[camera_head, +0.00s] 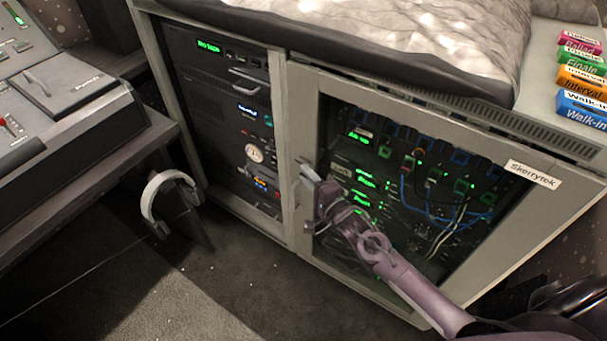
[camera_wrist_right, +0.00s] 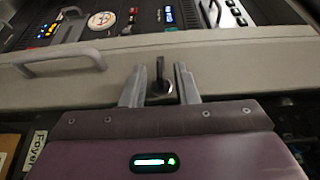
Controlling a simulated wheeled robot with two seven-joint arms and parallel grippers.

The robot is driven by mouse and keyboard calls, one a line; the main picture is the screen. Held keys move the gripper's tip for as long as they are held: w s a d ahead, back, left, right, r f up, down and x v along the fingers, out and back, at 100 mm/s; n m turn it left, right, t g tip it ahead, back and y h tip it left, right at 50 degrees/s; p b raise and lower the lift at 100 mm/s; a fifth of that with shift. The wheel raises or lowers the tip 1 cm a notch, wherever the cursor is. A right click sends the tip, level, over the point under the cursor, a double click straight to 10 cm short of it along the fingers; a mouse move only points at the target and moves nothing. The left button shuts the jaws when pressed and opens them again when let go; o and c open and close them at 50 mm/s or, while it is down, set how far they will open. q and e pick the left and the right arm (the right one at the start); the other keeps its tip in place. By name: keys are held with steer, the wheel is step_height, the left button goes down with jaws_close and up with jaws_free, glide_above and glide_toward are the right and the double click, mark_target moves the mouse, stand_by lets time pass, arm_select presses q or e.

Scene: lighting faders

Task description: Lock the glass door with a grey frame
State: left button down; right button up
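The glass door with a grey frame (camera_head: 400,104) is on the right half of the cabinet and looks closed. Lit devices and cables show through its glass. My right gripper (camera_head: 312,186) is at the left edge of the door frame. In the right wrist view, a small dark key or turn latch (camera_wrist_right: 160,78) stands out from the frame. The fingers of my right gripper (camera_wrist_right: 160,86) are apart, one on each side of the key, with a gap visible on both sides. A grey pull handle (camera_wrist_right: 62,60) is to the left of the key. My left gripper is out of view.
An open rack bay (camera_head: 225,110) is left of the door. Headphones (camera_head: 168,192) hang by the desk at left, which carries a console (camera_head: 62,95). Coloured labelled boxes (camera_head: 581,78) and a cushion lie on top of the cabinet. Carpeted floor in front is free.

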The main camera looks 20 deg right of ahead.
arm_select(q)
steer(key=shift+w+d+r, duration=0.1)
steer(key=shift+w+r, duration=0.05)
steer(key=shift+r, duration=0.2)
arm_select(e)
steer(key=shift+x, duration=0.9)
steer(key=shift+c, duration=0.5)
jaws_close()
